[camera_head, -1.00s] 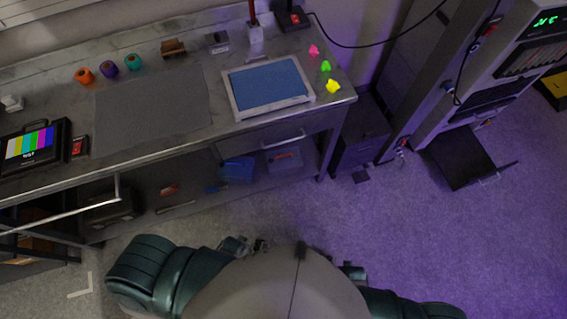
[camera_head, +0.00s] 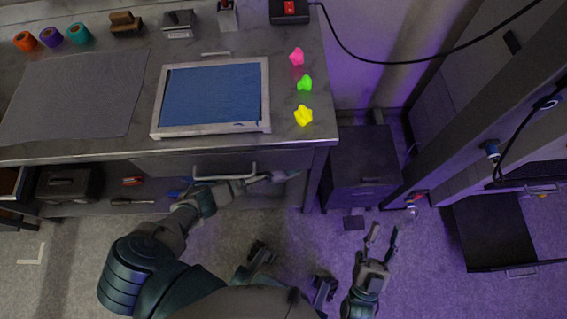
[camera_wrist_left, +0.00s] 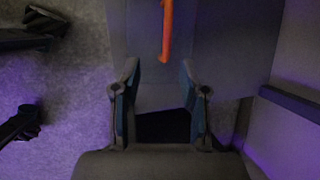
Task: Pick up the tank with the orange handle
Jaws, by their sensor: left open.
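No tank with an orange handle can be made out in the head view. In the left wrist view an orange bar (camera_wrist_left: 166,30) shows at the top, against a plain grey surface. I cannot tell whether it is the tank's handle. My left gripper (camera_wrist_left: 158,72) is open and empty, its fingers below the orange bar and apart from it. In the head view the left gripper (camera_head: 275,178) is in front of the bench drawer. My right gripper (camera_head: 383,236) is open and empty above the floor, near the dark cabinet.
The bench (camera_head: 180,32) carries a blue-filled tray (camera_head: 266,110), a grey mat (camera_head: 75,95) and pink, green and yellow pieces (camera_head: 303,116). A drawer handle (camera_head: 225,172) juts from its front. A dark cabinet (camera_head: 360,170) stands right of it; a black tray (camera_head: 490,230) lies farther right.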

